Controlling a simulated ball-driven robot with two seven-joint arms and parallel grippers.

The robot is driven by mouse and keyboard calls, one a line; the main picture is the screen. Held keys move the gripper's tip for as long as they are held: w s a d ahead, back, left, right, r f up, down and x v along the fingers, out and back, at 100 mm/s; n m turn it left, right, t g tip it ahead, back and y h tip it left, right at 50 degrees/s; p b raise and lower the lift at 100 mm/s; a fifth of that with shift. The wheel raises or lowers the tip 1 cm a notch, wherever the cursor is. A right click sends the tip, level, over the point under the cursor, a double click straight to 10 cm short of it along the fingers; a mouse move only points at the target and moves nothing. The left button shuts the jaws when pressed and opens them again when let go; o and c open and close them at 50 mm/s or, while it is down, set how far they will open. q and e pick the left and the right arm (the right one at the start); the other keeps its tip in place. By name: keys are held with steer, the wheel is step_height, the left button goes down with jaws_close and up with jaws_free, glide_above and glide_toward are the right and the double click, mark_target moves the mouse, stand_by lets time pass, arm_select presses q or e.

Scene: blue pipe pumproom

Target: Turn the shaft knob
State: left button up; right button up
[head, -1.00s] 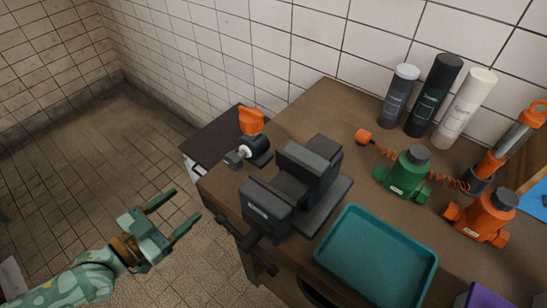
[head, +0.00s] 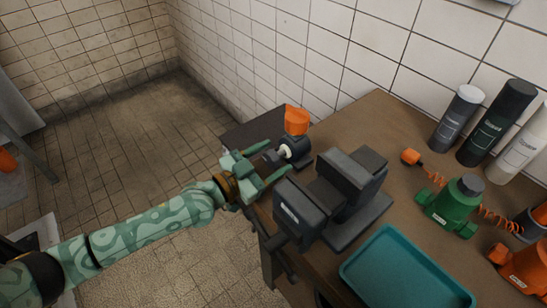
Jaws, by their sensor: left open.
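A small dark motor-like unit (head: 298,148) with a pale shaft collar stands at the far left corner of the workbench, beside an orange block (head: 297,120). A grey knob (head: 271,158) sits on the shaft's left end. My left gripper (head: 277,160) is open and reaches in from the left. In the picture its two fingers lie on either side of the knob, one beyond it and one nearer. I cannot tell whether either finger touches it. My right gripper is not in view.
A dark bench vise (head: 318,204) stands close to the right of my left gripper. A teal tray (head: 405,270), a green pump-like unit (head: 455,203) and several bottles (head: 458,118) are farther right on the wooden workbench (head: 378,108). The tiled floor at left is open.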

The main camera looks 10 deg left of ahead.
arm_select(q)
steer(key=shift+w+d, duration=0.35)
steer(key=c, duration=1)
steer(key=n, duration=0.3)
steer(key=shift+a, duration=0.1)
steer(key=shift+w+n, duration=0.1)
steer(key=shift+n, duration=1.7)
